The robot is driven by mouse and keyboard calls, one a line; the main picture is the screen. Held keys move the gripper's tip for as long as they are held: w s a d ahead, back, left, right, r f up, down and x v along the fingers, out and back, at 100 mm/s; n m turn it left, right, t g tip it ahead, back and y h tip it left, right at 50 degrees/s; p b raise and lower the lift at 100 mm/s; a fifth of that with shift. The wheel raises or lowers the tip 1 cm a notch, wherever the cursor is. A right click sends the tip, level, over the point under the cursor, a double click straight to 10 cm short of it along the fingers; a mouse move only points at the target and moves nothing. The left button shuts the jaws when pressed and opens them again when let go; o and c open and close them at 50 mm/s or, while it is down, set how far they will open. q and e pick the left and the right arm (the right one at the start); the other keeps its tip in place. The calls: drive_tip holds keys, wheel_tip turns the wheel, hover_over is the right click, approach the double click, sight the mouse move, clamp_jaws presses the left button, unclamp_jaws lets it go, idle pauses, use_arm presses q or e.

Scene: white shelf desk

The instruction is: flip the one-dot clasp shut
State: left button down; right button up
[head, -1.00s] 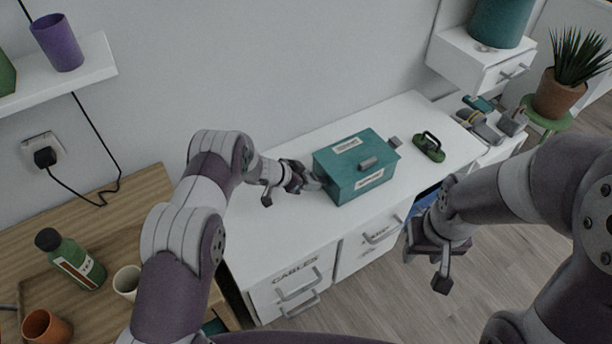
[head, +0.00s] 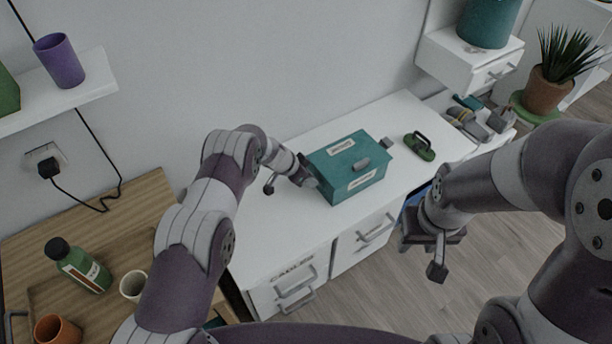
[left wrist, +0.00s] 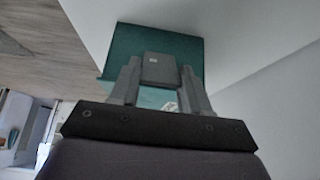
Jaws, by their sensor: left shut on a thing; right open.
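A teal box (head: 338,185) with a lid and pale labels stands on the white desk. A grey block (head: 361,166) sits at its front lid edge, and a grey clasp (head: 387,145) sticks out at its right end. My left gripper (head: 306,176) is at the box's left end. In the left wrist view its fingers (left wrist: 160,88) are shut on a grey clasp (left wrist: 158,70) with one small pale mark, against the teal box wall (left wrist: 190,48). In the head view the gripper mostly hides this clasp. My right gripper (head: 424,250) is open and empty, in front of the desk.
A green object with a dark handle (head: 419,146) lies right of the box. Several tools (head: 480,120) lie farther right. A green bottle (head: 78,266) and cups stand on the wooden table at left. The white desk top (head: 285,228) is clear in front of the box.

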use_arm(q)
drive_tip(key=c, duration=0.5)
unclamp_jaws()
drive_tip(key=shift+r, duration=0.1)
drive_tip(key=p+v, duration=0.3)
drive_tip(key=v, duration=0.9)
drive_tip(key=shift+s+a+r, duration=0.1)
drive_tip(key=shift+r, duration=0.1)
